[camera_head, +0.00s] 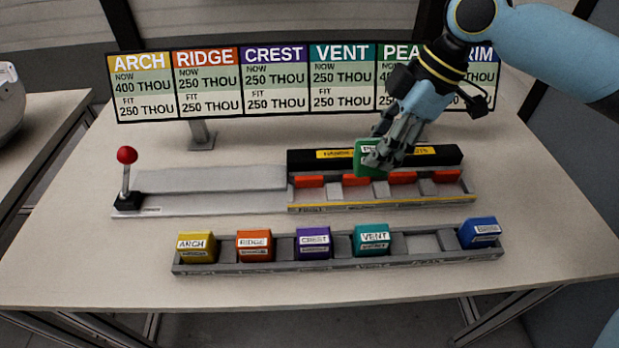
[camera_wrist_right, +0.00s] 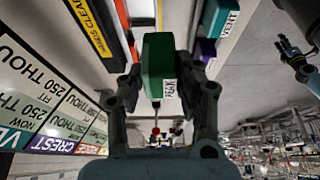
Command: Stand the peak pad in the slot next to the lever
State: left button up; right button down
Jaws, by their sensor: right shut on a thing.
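The green peak pad (camera_head: 367,158) is held in the air over the slotted fixture, in front of its black back bar. In the right wrist view the pad (camera_wrist_right: 159,62) sits between the two fingers, its white label facing right. My right gripper (camera_head: 383,152) is shut on it. The slotted fixture (camera_head: 380,205) has several red-orange blocks in a row with slots between them. The lever (camera_head: 126,172) with a red knob stands at the far left end, beside a long grey plate (camera_head: 215,180). A gripper (camera_wrist_right: 290,52), seemingly my left, shows small at the right of the wrist view.
A front grey rack (camera_head: 340,264) holds the arch (camera_head: 196,247), ridge (camera_head: 254,245), crest (camera_head: 313,242), vent (camera_head: 371,239) and blue (camera_head: 479,232) pads, with an empty place left of the blue one. A sign board (camera_head: 242,105) stands behind. The table's front strip is clear.

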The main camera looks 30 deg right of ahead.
aim_at(359, 139)
jog(key=w+a+f, duration=0.2)
jog(key=w+a, duration=0.1)
jog(key=shift+w+f, duration=0.1)
jog(key=shift+w, duration=0.05)
jog(key=w+a+f, duration=0.4)
jog(key=shift+w, duration=0.2)
notch_tip(359, 139, down, 4)
jog(key=shift+r, duration=0.1)
pick_arm(q)
jog(key=shift+w+f, duration=0.35)
jog(key=shift+w, duration=0.5)
pick_arm(e)
jog(key=c, duration=0.9)
grip_release()
jog(key=shift+d, duration=0.1)
pick_arm(q)
jog(key=shift+w, duration=0.2)
